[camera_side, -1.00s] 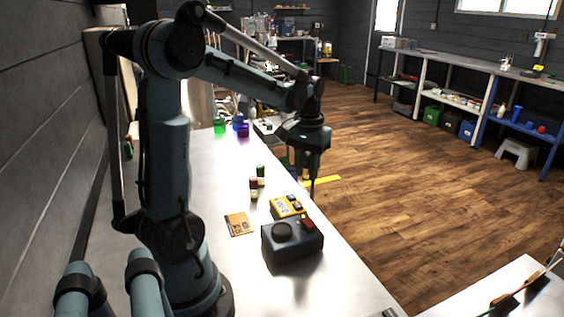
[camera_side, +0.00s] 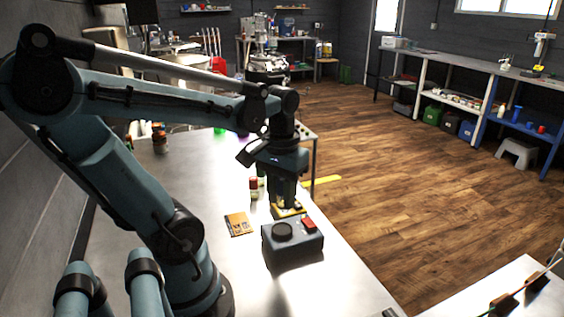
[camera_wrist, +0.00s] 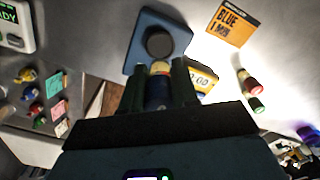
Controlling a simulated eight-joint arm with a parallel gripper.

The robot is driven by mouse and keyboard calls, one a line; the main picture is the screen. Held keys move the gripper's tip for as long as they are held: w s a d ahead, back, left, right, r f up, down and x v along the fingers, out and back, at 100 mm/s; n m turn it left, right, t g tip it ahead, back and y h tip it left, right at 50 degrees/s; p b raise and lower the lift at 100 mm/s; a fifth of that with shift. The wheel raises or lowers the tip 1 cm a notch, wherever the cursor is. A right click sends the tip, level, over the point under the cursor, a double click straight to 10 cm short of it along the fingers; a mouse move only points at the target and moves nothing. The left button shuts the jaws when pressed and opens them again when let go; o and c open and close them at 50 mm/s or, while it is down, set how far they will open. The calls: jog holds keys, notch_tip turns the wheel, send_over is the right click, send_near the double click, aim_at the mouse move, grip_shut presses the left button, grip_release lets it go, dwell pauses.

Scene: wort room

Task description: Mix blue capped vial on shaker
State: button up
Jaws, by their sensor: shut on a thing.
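My gripper (camera_side: 286,204) is shut on the blue capped vial. In the wrist view the vial's blue cap (camera_wrist: 158,93) sits between the fingers (camera_wrist: 158,84), with its pale yellow end (camera_wrist: 160,69) pointing out towards the shaker's pad. The shaker (camera_side: 292,248) is a dark blue-grey box with a round black pad (camera_side: 282,230) and a red button (camera_side: 309,224); it also shows in the wrist view (camera_wrist: 142,34). My gripper is just behind the shaker in the side view, in front of the yellow timer (camera_side: 293,213). The vial cannot be made out in the side view.
An orange card (camera_side: 239,224) reading "BLUE 1 MIN" in the wrist view (camera_wrist: 233,22) lies left of the shaker. A red capped vial (camera_side: 254,186) stands behind; a green capped one (camera_wrist: 256,104) shows beside it in the wrist view. The table left of the card is clear.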

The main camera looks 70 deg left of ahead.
aim_at(281, 208)
jog(key=shift+f, duration=2.6)
jog(key=shift+f, duration=0.45)
dwell(4.6)
